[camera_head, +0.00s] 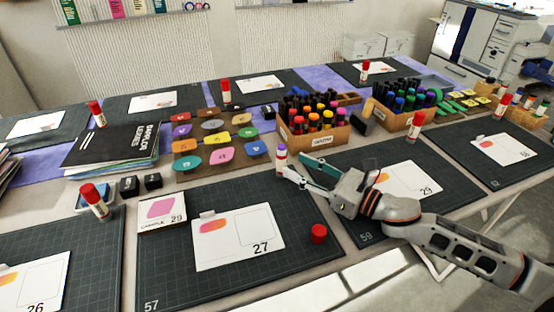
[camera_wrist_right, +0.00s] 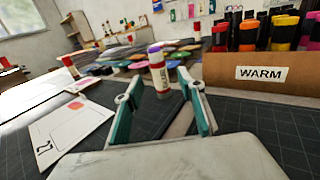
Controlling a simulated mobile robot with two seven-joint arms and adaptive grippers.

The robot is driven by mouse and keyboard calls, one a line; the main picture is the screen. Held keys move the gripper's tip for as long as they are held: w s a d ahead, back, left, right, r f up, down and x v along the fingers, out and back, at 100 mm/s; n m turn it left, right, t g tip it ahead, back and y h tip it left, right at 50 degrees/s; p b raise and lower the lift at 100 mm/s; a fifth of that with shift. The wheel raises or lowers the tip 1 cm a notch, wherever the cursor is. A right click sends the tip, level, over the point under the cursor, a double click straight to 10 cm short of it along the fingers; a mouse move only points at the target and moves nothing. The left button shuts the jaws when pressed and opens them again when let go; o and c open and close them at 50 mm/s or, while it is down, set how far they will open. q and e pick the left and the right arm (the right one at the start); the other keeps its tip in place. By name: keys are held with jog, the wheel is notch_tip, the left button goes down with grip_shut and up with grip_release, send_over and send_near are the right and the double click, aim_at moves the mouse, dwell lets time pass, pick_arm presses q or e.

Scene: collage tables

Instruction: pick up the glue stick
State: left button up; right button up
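A white glue stick (camera_head: 281,159) with a purple top and a red band stands upright at the back right corner of a dark cutting mat. My right gripper (camera_head: 292,166) is low beside it, with its green-padded fingers spread and pointing at it. In the right wrist view the glue stick (camera_wrist_right: 159,75) stands between the lines of the two open fingers (camera_wrist_right: 162,92), near their tips. I cannot tell whether it is inside the fingers or just past them. Other glue sticks with red caps (camera_head: 95,203) (camera_head: 414,127) stand around the tables. My left gripper is out of view.
A loose red cap (camera_head: 318,234) sits on the near mat (camera_head: 240,283) beside card 27 (camera_head: 238,238). The cardboard marker box labelled WARM (camera_wrist_right: 260,74) stands close on the right. A tray of coloured pieces (camera_head: 182,172) is behind and left. The near mat's front is mostly clear.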

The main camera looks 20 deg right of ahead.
aim_at(286, 161)
jog(key=shift+x, duration=3.1)
grip_shut()
